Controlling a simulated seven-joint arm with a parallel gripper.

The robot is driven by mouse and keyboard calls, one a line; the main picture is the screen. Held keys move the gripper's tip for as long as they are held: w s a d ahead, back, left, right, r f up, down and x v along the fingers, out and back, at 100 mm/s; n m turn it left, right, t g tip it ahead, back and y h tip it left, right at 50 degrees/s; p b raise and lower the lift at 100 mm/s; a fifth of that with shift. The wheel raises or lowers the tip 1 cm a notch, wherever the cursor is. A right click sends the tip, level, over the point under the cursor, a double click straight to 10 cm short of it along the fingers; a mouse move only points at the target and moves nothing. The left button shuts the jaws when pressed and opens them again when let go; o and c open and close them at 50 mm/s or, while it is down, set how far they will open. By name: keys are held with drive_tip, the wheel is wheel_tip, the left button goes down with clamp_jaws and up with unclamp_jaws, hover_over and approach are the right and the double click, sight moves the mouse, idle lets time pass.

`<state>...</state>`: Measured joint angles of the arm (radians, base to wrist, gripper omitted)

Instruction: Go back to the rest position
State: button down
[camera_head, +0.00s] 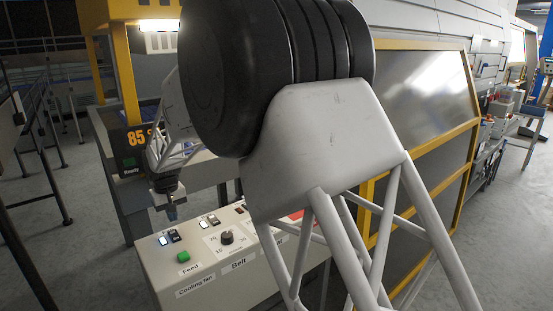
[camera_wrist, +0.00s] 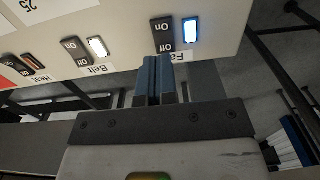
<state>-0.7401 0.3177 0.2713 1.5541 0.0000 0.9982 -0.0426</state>
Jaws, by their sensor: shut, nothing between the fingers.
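My gripper (camera_head: 174,208) hangs beside the far left edge of the white control panel (camera_head: 165,268) in the head view. In the wrist view my gripper (camera_wrist: 158,62) shows its two blue fingers shut together with nothing between them. The fingertips lie just below the fan switch (camera_wrist: 162,36) and partly cover its label. I cannot tell whether they touch the panel. The light (camera_wrist: 191,27) beside the fan switch is lit. The belt switch (camera_wrist: 75,51) has a lit light (camera_wrist: 97,47). The heat switch (camera_wrist: 31,62) has a dark light.
The panel also has a green button (camera_head: 183,257) and a black dial (camera_head: 227,237). A yellow-framed machine (camera_head: 122,70) with an "85" display (camera_head: 135,140) stands behind my gripper. A yellow-framed glazed enclosure (camera_head: 425,90) stands right. Open floor (camera_head: 90,250) lies left of the panel.

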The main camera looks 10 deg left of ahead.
drive_tip(key=s+d+r+m, duration=0.1)
drive_tip(key=s+d+r, duration=0.3)
drive_tip(key=d, duration=0.8)
drive_tip(key=s+d+r+m+t, duration=0.15)
drive_tip(key=d+r, duration=0.45)
drive_tip(key=d, duration=0.6)
drive_tip(key=s+d+r+m, duration=0.2)
drive_tip(key=s+d+r, duration=0.15)
drive_tip(key=d, duration=0.85)
drive_tip(key=s+d+r+m, duration=0.2)
drive_tip(key=s+d, duration=0.9)
drive_tip(key=d, duration=0.3)
drive_tip(key=s+d+f+m, duration=0.1)
drive_tip(key=s+d+f, duration=0.1)
drive_tip(key=s+d, duration=0.3)
drive_tip(key=s+d+f+m+t, duration=0.1)
drive_tip(key=s+d, duration=0.4)
drive_tip(key=s, duration=0.6)
drive_tip(key=shift+f+m, duration=0.35)
drive_tip(key=shift+f, duration=0.2)
drive_tip(key=shift+w, duration=0.1)
